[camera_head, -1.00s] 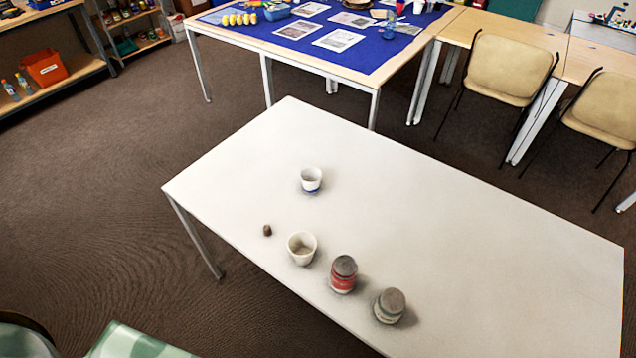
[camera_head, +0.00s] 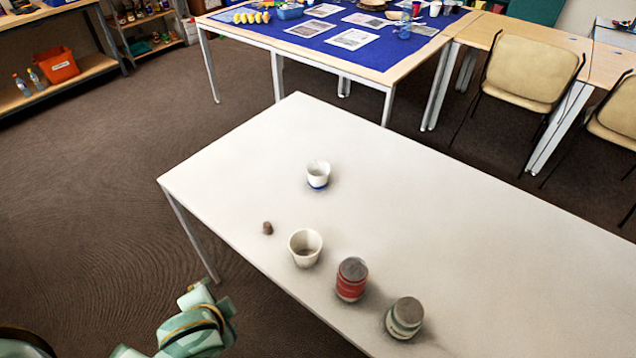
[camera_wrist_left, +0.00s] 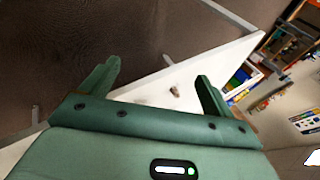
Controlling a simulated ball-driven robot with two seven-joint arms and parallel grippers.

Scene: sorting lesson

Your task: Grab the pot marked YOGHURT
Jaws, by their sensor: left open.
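No label can be read as YOGHURT on any pot. On the white table (camera_head: 450,215) stand a small white pot with a blue band near its base (camera_head: 318,175), a wider plain cream pot (camera_head: 305,249), a red jar with a grey-brown lid (camera_head: 351,281) and a grey-green jar with a pale label (camera_head: 404,319). All are upright and apart. My left gripper (camera_head: 208,300) is at the lower left, off the table's near-left edge, left of the pots. In the left wrist view my left gripper (camera_wrist_left: 158,76) is open with nothing between its fingers. My right gripper is out of view.
A small brown lump (camera_head: 267,228) lies on the table left of the cream pot; it also shows in the left wrist view (camera_wrist_left: 174,92). The far half of the white table is clear. A blue-covered table (camera_head: 385,52) and chairs (camera_head: 530,72) stand behind.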

